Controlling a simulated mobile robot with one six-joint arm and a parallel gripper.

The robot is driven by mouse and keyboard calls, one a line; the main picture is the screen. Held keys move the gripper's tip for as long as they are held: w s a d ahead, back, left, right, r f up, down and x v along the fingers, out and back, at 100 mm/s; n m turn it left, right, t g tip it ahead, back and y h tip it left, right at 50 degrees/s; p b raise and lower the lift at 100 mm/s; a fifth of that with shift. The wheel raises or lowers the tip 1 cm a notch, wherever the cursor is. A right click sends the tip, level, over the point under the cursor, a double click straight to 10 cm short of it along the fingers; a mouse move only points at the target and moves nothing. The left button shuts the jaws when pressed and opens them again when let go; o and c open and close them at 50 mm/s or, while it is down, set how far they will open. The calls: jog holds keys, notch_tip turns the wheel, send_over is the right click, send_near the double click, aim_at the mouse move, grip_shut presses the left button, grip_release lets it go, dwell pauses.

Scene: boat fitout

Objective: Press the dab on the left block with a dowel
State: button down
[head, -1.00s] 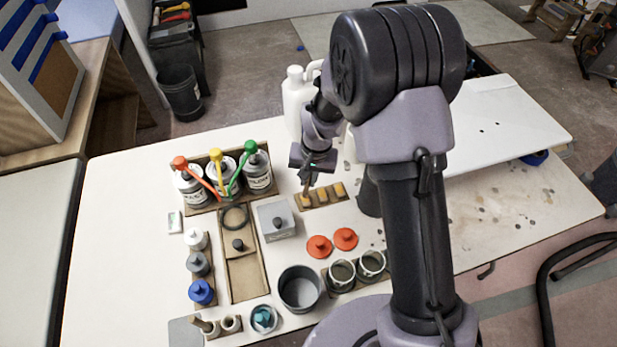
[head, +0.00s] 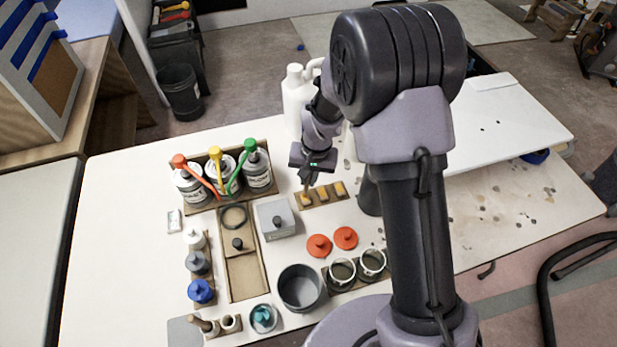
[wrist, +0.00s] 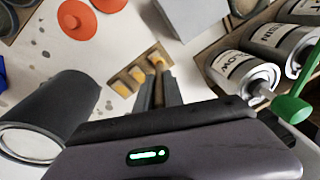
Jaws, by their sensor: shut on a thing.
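A wooden strip (head: 322,206) holds three small blocks with yellow-orange tops. The left block (head: 306,200) is the one nearest the labelled cans; it is at the right end of the row in the wrist view (wrist: 156,61). My gripper (head: 309,181) is above the left block, pointing down, and is shut on a thin dowel (head: 306,189). The dowel's lower end is at or just above the left block's top; I cannot tell whether it touches. In the wrist view, my gripper's dark fingers (wrist: 160,90) reach toward that block and hide most of the dowel.
Labelled cans (head: 258,178) with orange, yellow and green handles stand left of the strip. A white jug (head: 296,100) is behind, and a grey box (head: 275,219) is at front left. Two orange discs (head: 319,245) lie in front.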

dwell(0.5)
notch_tip(320, 180, up, 7)
jog(key=p, duration=0.5)
jog(key=shift+r, duration=0.1)
